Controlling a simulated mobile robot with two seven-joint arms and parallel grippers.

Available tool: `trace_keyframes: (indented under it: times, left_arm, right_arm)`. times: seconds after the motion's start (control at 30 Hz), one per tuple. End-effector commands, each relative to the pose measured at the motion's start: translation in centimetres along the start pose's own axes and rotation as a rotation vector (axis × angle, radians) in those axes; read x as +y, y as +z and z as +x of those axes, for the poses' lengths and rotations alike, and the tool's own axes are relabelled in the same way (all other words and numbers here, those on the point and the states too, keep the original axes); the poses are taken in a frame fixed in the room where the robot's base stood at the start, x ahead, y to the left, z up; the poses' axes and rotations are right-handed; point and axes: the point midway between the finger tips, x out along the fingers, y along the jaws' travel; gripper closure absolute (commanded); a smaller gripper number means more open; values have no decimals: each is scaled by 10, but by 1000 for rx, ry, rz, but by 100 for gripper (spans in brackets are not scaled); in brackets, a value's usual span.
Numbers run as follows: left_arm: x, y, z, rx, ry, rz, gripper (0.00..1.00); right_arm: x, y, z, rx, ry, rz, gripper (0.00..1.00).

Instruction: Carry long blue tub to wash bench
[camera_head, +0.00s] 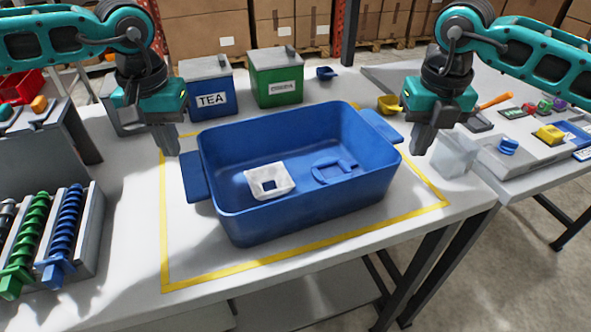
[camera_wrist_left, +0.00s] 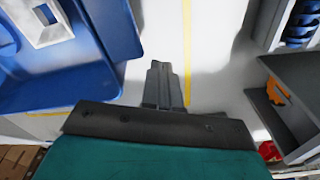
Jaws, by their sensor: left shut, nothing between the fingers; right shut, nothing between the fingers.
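The long blue tub (camera_head: 290,222) stands on the white table inside a yellow taped outline. It has a flat handle at each end, and a white square piece (camera_head: 269,181) and a blue ring-like piece (camera_head: 333,170) lie in it. My left gripper (camera_head: 172,150) is shut and empty, above and just behind the tub's left handle (camera_head: 194,177). In the left wrist view my left gripper (camera_wrist_left: 165,85) points down at the table beside the tub (camera_wrist_left: 75,88). My right gripper (camera_head: 419,148) is shut and empty near the tub's right handle (camera_head: 380,126).
A blue TEA box (camera_head: 207,88) and a green box (camera_head: 276,78) stand behind the tub. A yellow scoop (camera_head: 389,104) and a clear container (camera_head: 455,155) are near my right gripper. The table's front strip is clear.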

Motion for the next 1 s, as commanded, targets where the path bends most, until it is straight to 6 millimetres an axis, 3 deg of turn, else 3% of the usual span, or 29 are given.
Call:
trace_keyframes:
  times: [0.2,1.0]
  left_arm:
    - [12,0,5,2,-1,0,100]
    - [30,0,5,1,0,0,100]
  right_arm:
    - [12,0,5,-1,0,-1,100]
    - [30,0,5,0,0,0,100]
